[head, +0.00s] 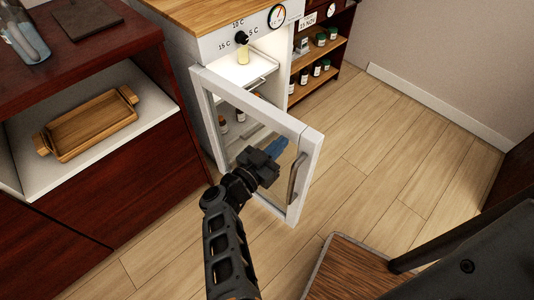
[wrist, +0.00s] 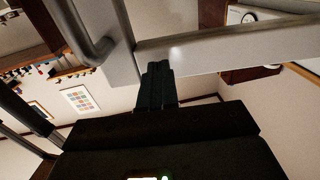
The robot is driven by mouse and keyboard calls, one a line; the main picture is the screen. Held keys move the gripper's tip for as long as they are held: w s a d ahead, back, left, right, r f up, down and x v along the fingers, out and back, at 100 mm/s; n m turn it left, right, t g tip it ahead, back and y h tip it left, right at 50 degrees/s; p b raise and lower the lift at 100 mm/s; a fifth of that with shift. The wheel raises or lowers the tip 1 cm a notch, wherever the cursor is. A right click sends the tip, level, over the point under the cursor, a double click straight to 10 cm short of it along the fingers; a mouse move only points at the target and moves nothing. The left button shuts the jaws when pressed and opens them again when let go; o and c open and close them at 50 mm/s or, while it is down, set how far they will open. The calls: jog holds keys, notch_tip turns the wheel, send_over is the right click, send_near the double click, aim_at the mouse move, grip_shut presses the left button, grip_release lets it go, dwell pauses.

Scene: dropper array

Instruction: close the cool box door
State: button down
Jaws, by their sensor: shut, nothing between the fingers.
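The cool box (head: 243,52) is a white cabinet with a wooden top, a dial and temperature marks. Its white-framed glass door (head: 312,150) stands open, swung out toward me, with a grey bar handle (head: 297,176) near its free edge. My gripper (head: 276,150) is in front of the door glass, with its fingers together and empty. In the wrist view the fingertips (wrist: 157,72) are at the door frame (wrist: 225,50); I cannot tell whether they touch it. The handle (wrist: 92,42) shows at the upper left there.
Small bottles (head: 240,114) stand inside the cool box. A wooden shelf (head: 323,52) with bottles is to its right. A dark red cabinet (head: 105,185) with a wooden tray (head: 88,122) is at left. A wooden surface (head: 350,272) is at the front. Floor right of the door is clear.

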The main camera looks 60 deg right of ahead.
jog(key=shift+s+d, duration=0.1)
jog(key=shift+d, duration=0.45)
